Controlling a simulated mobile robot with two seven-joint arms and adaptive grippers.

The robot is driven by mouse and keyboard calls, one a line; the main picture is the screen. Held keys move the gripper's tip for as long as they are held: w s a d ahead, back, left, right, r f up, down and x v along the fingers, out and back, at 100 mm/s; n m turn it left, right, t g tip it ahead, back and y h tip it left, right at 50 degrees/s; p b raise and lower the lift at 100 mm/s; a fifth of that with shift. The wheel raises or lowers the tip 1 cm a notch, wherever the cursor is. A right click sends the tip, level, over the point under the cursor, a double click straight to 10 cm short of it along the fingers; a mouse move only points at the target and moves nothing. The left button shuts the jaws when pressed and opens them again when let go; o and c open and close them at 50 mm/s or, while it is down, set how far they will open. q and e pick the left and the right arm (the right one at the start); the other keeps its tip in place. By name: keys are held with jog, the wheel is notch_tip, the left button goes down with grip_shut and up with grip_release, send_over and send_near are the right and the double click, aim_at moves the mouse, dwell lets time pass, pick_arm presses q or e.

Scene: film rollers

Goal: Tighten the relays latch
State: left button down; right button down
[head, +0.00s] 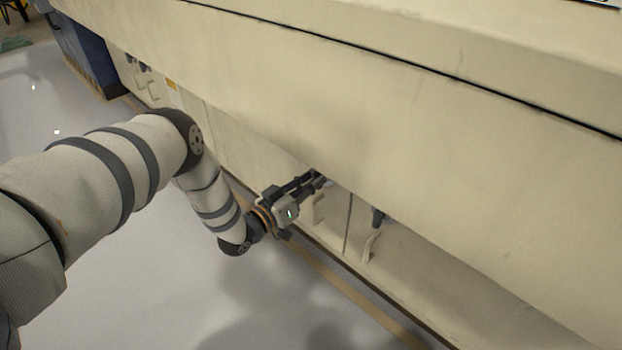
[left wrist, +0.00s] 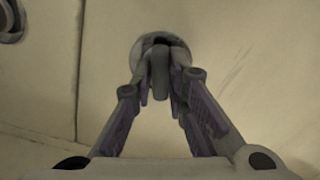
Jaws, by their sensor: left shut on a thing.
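My left gripper (head: 318,180) reaches in from the left to the front of the cream cabinet, under its overhanging upper part. In the left wrist view its two fingers (left wrist: 160,85) are closed around a small dark latch handle (left wrist: 160,62). The handle stands out from a round, pale recessed base (left wrist: 143,44) in the cream panel. In the head view the overhang and the fingers hide this latch. A second dark latch (head: 378,217) shows to the right of the gripper; part of another round fitting (left wrist: 10,18) shows at the wrist view's top left. My right gripper is not seen.
The long cream cabinet (head: 420,120) fills the right side, its upper part jutting over the lower doors. Pale door handles (head: 318,208) and (head: 370,246) stick out beside my gripper. A blue cabinet (head: 82,45) stands far left. Grey floor (head: 150,290) lies open in front.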

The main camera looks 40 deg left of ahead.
pick_arm(q)
jog(key=shift+m+p, duration=0.45)
jog(key=shift+m, duration=1.15)
jog(key=c, duration=1.6)
grip_release()
jog(key=shift+a, duration=0.1)
jog(key=s, duration=1.2)
jog(key=shift+a, duration=0.4)
